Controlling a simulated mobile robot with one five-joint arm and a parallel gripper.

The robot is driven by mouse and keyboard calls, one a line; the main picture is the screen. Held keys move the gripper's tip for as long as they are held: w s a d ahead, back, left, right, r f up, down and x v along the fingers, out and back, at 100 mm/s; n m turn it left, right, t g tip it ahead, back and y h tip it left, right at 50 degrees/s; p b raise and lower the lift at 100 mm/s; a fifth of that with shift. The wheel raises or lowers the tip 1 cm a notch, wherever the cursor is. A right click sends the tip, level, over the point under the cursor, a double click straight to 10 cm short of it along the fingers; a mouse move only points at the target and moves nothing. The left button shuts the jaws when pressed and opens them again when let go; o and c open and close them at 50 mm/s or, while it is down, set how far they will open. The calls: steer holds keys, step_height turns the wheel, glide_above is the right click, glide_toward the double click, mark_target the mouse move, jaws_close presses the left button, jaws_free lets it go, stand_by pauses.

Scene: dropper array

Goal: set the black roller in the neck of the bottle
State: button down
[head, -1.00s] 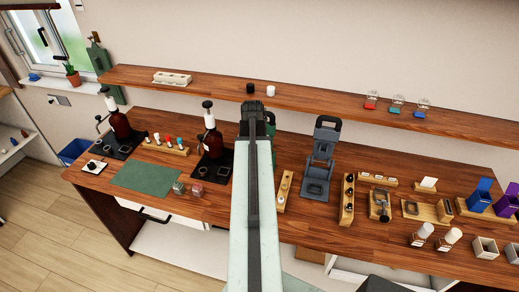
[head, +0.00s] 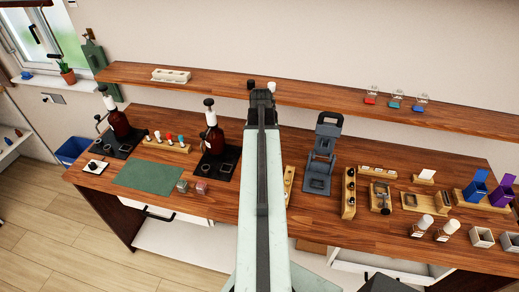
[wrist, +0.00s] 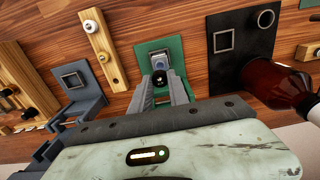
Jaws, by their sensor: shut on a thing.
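My gripper (wrist: 162,92) is shut on the black roller (wrist: 163,78), a small dark shiny ball between its two grey fingertips in the wrist view. Just beyond it is a green stand (wrist: 144,50) with a pale square holder (wrist: 159,61). The bottle and its neck cannot be made out there; the roller and fingers cover part of the holder. I cannot tell whether the roller touches anything below. In the head view my gripper (head: 262,98) is at the back of the bench, and my arm hides the roller and the green stand.
An amber pump bottle (head: 214,138) on a black base stands left of my arm, with a grey press (head: 322,155) to the right. A shelf (head: 320,93) with small caps runs behind.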

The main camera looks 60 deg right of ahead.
steer(key=shift+f+b, duration=2)
steer(key=shift+f, duration=0.1)
steer(key=shift+f, duration=0.1)
steer(key=shift+f+b, duration=0.3)
steer(key=shift+b, duration=0.1)
steer(key=shift+f+b, duration=0.35)
steer(key=shift+f, duration=0.05)
steer(key=shift+r, duration=0.1)
steer(key=c, duration=1.2)
jaws_free()
